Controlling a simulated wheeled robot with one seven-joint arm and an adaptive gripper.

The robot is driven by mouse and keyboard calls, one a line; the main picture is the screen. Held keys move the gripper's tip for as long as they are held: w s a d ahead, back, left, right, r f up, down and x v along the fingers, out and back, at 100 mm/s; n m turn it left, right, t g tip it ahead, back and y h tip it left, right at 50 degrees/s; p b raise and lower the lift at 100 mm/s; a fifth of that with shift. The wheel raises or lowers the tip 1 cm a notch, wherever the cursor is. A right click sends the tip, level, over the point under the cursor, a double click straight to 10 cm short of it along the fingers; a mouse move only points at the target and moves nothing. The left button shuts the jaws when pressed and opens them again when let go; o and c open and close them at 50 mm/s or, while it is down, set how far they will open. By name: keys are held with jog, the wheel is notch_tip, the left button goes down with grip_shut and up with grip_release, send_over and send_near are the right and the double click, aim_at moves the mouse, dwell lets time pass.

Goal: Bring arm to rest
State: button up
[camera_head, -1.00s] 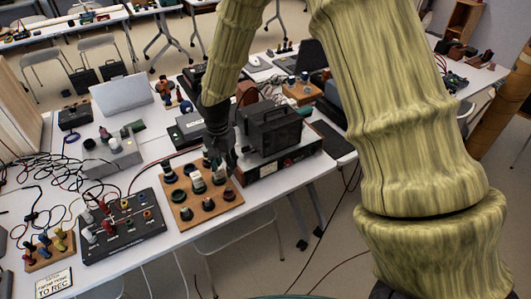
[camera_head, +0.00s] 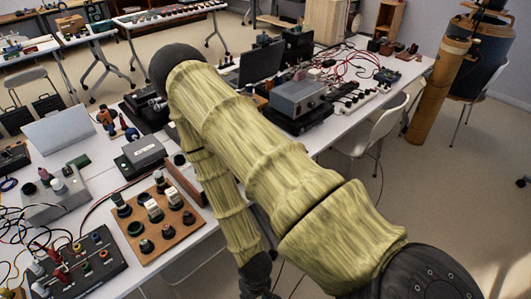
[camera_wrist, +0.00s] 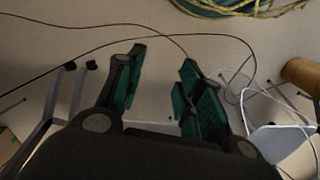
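My arm is folded in the head view, its elbow high over the table and its lower part hanging down. My gripper (camera_head: 257,284) points downward in front of the table's edge, partly cut off by the picture's bottom. The wrist view shows my gripper (camera_wrist: 163,62) with its two green-padded fingers apart and only floor between them. Nothing is held. The wooden board (camera_head: 185,232) with several dark and white pieces lies on the white table (camera_head: 95,182), left of the gripper.
A dark box (camera_head: 143,155) and a black panel with knobs (camera_head: 85,268) stand on the table. A white chair (camera_head: 383,127) stands right of the arm. The wrist view shows floor with cables, a coil (camera_wrist: 235,7) and a chair (camera_wrist: 280,140).

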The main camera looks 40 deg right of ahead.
jog(key=s, duration=0.1)
jog(key=s+d+n, duration=0.1)
jog(key=s, duration=0.1)
jog(key=shift+s+f+h, duration=0.2)
jog(key=shift+s+h, duration=0.1)
